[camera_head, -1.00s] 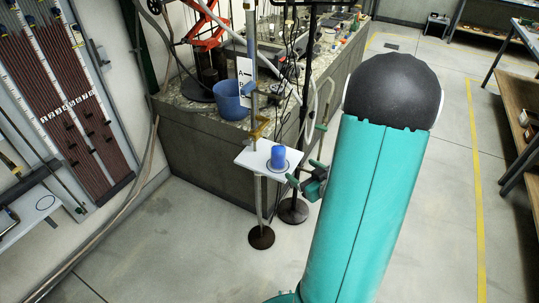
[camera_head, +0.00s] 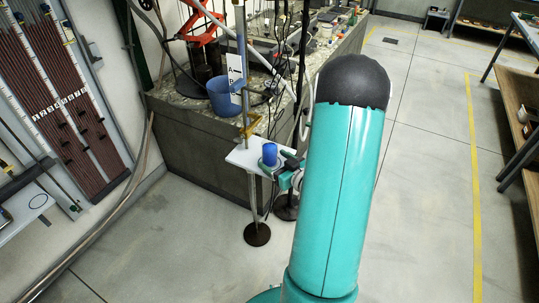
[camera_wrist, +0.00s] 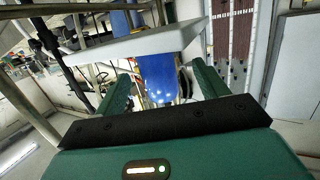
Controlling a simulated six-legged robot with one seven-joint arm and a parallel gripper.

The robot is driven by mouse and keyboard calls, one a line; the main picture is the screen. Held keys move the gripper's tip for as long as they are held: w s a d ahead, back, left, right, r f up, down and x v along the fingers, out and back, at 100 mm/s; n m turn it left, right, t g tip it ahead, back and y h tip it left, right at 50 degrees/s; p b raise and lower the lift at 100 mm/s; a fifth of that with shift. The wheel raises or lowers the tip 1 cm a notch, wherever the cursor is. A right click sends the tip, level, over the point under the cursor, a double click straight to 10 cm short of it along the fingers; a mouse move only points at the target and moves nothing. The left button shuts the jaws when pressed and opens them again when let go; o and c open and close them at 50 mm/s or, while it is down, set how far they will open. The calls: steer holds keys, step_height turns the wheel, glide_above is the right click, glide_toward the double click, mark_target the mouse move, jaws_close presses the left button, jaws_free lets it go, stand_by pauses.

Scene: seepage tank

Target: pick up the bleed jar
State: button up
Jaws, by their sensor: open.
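A small blue jar (camera_head: 270,154), which I take as the bleed jar, stands upright on a white plate (camera_head: 240,157) on a thin stand. My gripper (camera_head: 290,172) is at the right side of this plate, close beside the jar. In the wrist view the picture is turned over: the plate (camera_wrist: 130,45) lies above and the jar (camera_wrist: 158,78) reaches down from it. The green fingers of my gripper (camera_wrist: 163,85) are open, one on each side of the jar. I cannot tell whether either finger touches it.
A larger blue tub (camera_head: 223,97) stands on the stone-topped bench (camera_head: 190,108) behind the plate. A vertical post with a yellow clamp (camera_head: 250,126) rises at the plate's back edge. Dark cables hang near it.

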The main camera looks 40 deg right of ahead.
mark_target(266, 153)
steer(key=w, duration=0.5)
steer(key=shift+w+d+f, duration=0.2)
steer(key=shift+d+f, duration=0.05)
steer(key=c, duration=1.1)
steer(key=shift+r, duration=0.4)
